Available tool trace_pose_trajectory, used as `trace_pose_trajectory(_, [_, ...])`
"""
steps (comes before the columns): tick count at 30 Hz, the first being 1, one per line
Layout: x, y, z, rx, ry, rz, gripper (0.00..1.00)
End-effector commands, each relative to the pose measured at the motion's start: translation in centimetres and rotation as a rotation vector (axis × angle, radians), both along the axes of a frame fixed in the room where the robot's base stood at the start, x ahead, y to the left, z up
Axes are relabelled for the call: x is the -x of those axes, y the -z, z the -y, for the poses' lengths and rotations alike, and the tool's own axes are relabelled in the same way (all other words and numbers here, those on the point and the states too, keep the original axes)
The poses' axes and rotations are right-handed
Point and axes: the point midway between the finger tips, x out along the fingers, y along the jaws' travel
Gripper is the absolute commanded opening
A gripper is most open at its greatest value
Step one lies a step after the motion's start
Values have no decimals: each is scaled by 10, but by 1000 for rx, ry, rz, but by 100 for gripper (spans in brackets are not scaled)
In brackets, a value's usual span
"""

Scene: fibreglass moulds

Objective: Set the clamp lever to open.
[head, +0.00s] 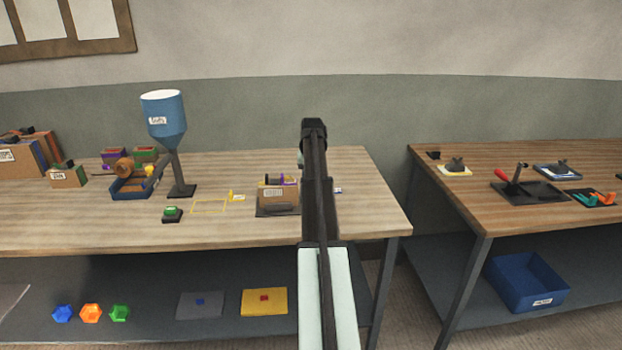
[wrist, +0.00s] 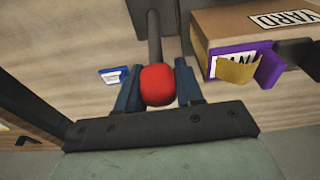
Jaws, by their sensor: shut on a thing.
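My gripper (wrist: 158,78) is in the wrist view, its two blue-grey fingers on either side of a lever's red knob (wrist: 157,86), shut on it. The lever's dark shaft (wrist: 154,36) runs from the knob toward the top of the picture, to a dark base that is only partly in view. In the head view my own arm hides the gripper and this lever. I cannot tell from these frames which setting the lever is in.
A cardboard box (wrist: 262,38) with a purple clip and tan flap stands right of the lever; it also shows in the head view (head: 277,196). A blue-and-white tag (wrist: 115,75) lies left. Another red-handled device (head: 514,181) stands on the right table. A blue hopper (head: 164,115) stands further left.

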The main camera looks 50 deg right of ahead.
Motion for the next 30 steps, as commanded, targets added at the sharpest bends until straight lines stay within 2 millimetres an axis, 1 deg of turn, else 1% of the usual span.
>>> trace_pose_trajectory(1, [2,4,-2,-5,0,-5,0])
trace_pose_trajectory(12, [3,5,-3,-8,0,-8,0])
trace_pose_trajectory(13, [3,5,-3,-8,0,-8,39])
trace_pose_trajectory(15, [3,4,-2,-7,0,-7,46])
trace_pose_trajectory(19, [2,3,-2,-5,0,-5,57])
trace_pose_trajectory(26, [1,1,-1,-4,0,-4,57])
trace_pose_trajectory(30, [2,-6,-2,-2,0,-2,57])
